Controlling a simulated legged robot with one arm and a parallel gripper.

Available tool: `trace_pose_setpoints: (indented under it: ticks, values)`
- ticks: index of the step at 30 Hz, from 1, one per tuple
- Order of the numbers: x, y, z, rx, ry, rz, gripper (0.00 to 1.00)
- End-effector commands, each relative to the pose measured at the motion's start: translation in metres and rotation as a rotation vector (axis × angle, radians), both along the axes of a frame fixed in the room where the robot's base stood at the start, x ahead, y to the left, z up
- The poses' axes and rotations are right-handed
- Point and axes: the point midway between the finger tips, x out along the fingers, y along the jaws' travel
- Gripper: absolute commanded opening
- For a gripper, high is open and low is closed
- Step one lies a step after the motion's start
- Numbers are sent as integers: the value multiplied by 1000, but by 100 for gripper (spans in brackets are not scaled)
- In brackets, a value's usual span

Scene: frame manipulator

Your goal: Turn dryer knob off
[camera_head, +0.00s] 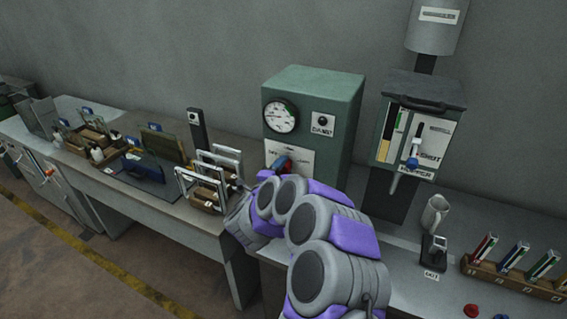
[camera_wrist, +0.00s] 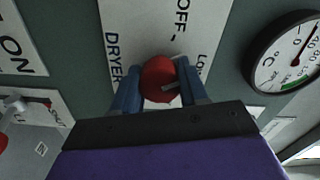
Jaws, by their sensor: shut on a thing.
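The dryer knob (camera_wrist: 159,78) is red and sits on a white label plate (camera_wrist: 195,20) marked DRYER, OFF and LO, the last word partly hidden. A small grey bar shows on the knob's right side in the wrist view; which mark it points to is unclear. My gripper (camera_wrist: 161,88) has its blue fingers on both sides of the knob and is shut on it. In the head view the knob (camera_head: 283,161) is mostly hidden by my gripper and arm, at the front of the green dryer box (camera_head: 335,95).
A round dial gauge (camera_head: 281,116) and a DAMP-labelled switch (camera_head: 322,120) are above the knob. White frames (camera_head: 205,180) stand close to the left.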

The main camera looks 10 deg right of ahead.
Motion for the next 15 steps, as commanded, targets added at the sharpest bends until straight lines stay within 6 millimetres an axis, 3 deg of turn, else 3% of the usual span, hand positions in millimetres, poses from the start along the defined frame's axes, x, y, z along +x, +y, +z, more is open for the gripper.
trace_pose_setpoints:
  ticks: [15]
  values:
    - [0,2,0,-377,278,6,13]
